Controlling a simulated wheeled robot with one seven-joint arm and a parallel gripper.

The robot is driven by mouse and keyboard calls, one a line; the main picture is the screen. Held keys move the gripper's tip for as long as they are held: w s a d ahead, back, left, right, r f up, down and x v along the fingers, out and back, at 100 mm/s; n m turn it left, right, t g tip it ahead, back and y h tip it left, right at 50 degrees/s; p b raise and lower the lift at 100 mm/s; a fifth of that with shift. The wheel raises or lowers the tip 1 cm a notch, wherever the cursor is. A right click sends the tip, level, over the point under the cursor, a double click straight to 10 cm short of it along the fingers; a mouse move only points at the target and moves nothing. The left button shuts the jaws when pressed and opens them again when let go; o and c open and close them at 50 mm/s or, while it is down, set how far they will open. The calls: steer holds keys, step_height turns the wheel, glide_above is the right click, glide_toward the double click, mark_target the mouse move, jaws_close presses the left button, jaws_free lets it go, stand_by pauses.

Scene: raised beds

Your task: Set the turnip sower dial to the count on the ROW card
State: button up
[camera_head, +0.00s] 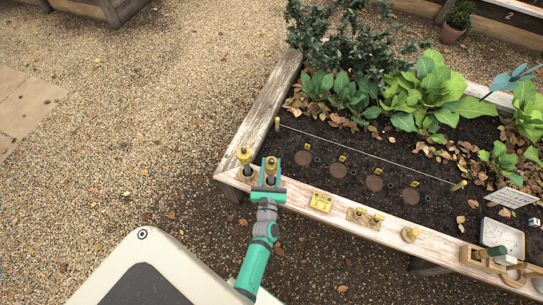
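Two sowers with yellow tops stand on the near left corner of the raised bed's wooden rim: a left one (245,158) and a right one (271,165). I cannot tell which is the turnip sower, and no dial marking is readable. My teal gripper (268,181) is at the right sower, partly covering its lower part. I cannot tell whether its fingers touch or hold it. A yellow card (321,202) with dark marks lies on the front rim to the right; its text is too small to read, so I cannot confirm it is the ROW card.
A string crosses the soil (330,150) between two pegs, above several round brown patches with small yellow tags. Small yellow-topped pieces on a wooden block (365,217) and a knob (410,234) sit on the front rim. A white tray (503,238) is at right. Gravel at left is clear.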

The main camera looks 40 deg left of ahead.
mark_target(271, 164)
steer(key=shift+v, duration=2.35)
